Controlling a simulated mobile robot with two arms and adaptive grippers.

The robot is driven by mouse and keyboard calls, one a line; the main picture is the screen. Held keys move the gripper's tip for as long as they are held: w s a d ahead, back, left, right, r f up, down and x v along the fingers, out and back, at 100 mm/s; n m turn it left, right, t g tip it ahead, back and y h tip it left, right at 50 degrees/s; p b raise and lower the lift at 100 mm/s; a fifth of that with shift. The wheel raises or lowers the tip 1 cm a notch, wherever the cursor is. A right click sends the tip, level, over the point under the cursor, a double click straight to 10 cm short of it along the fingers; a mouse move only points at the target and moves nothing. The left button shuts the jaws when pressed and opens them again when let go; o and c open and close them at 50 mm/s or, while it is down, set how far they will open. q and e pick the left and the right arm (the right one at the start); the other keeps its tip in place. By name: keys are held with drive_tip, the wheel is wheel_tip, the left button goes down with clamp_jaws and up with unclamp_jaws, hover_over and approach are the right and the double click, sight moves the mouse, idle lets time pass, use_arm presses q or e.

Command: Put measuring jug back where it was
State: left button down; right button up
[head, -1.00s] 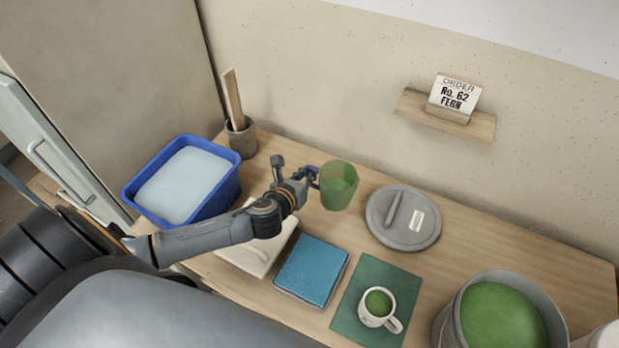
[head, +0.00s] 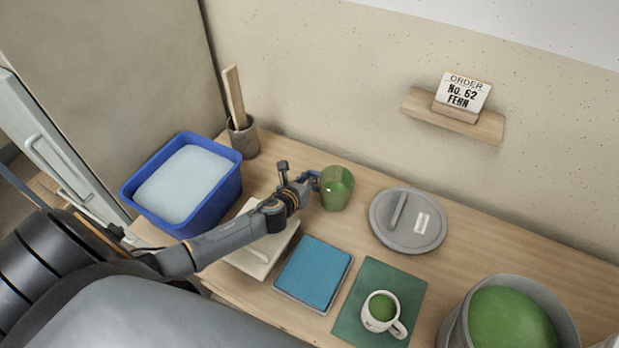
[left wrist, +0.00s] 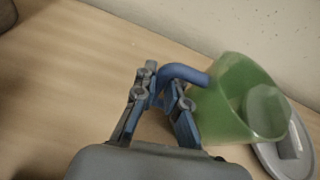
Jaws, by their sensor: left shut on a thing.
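The measuring jug (head: 337,189) is green and see-through, with a blue handle. It is near the back of the bench, left of the grey lid. My left gripper (head: 313,181) is shut on the jug's handle, left of the jug's body. In the left wrist view the blue handle runs into my left gripper (left wrist: 163,92), and the jug's body (left wrist: 232,105) leans in the picture at the right. The jug is at or close above the bench top; I cannot tell if it touches. My right gripper is not in view.
A grey lid (head: 425,238) lies right of the jug. A blue tub (head: 227,190) and a stick pot (head: 243,141) stand left. A blue sponge-like pad (head: 313,272), a white mug (head: 380,322) on a green mat (head: 392,281) and a bucket (head: 455,326) are in front.

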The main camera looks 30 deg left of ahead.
use_arm(q)
drive_tip(key=shift+f, duration=0.1)
drive_tip(key=c, duration=1.4)
unclamp_jaws()
drive_tip(key=shift+r, duration=0.2)
drive_tip(key=v, duration=1.2)
drive_tip(key=shift+p, duration=0.45)
drive_tip(key=shift+a, duration=0.1)
